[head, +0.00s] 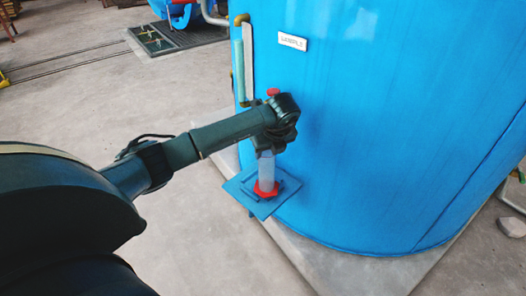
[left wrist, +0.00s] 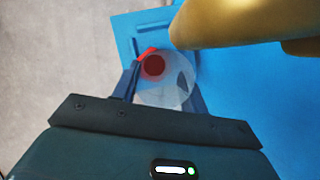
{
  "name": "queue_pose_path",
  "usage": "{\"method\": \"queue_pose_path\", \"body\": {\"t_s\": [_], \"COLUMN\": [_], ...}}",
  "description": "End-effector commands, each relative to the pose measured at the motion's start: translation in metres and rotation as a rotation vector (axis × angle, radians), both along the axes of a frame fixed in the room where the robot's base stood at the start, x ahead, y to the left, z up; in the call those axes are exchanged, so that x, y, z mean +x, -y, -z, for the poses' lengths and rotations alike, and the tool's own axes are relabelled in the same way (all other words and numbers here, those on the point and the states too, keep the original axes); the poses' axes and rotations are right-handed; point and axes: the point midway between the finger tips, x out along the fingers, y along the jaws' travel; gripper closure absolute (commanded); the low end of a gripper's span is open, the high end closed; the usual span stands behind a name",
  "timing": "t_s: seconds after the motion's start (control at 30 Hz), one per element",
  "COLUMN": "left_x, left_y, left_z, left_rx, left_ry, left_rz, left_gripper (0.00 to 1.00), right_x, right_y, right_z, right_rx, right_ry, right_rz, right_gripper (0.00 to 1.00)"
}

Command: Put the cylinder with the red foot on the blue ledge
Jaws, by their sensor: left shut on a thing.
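The cylinder (head: 266,168) is translucent and pale, with a red foot (head: 266,189) at its lower end. It stands upright, with the red foot over the blue ledge (head: 240,190) on the side of the blue vessel. The foot looks to be at the ledge surface, but I cannot tell whether it touches. My left gripper (head: 270,143) is shut around the cylinder's upper part. In the left wrist view the cylinder (left wrist: 162,92) sits between the fingers, with the ledge (left wrist: 130,35) beyond it. My right gripper is out of view.
The blue vessel (head: 380,130) stands close behind the ledge. A yellow-ended pipe (head: 240,62) runs up its side above the ledge, and a gold-coloured part (left wrist: 235,22) is close in the left wrist view. Bare concrete floor (head: 180,230) lies below and left.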

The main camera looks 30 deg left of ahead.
Motion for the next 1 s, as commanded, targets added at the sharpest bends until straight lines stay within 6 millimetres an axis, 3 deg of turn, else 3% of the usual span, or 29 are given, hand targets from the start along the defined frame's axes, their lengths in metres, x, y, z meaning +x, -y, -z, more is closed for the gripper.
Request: {"method": "queue_pose_path", "body": {"t_s": [0.3,0.67,0.7,1.0], "left_x": [0.017,0.019,0.019,0.019], "left_y": [-0.026,-0.029,-0.029,-0.029], "left_z": [0.022,0.026,0.027,0.026], "left_rx": [0.000,0.000,0.000,0.000], "left_ry": [0.000,0.000,0.000,0.000], "left_rz": [-0.002,0.001,0.001,0.001], "left_gripper": [0.92,0.92,0.56,0.35], "right_x": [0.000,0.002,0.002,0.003], "right_y": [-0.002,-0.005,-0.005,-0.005], "right_z": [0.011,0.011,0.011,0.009], "right_rx": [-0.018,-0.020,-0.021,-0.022], "right_ry": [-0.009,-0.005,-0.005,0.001], "right_rz": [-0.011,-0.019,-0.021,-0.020], "right_gripper": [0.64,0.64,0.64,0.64]}}
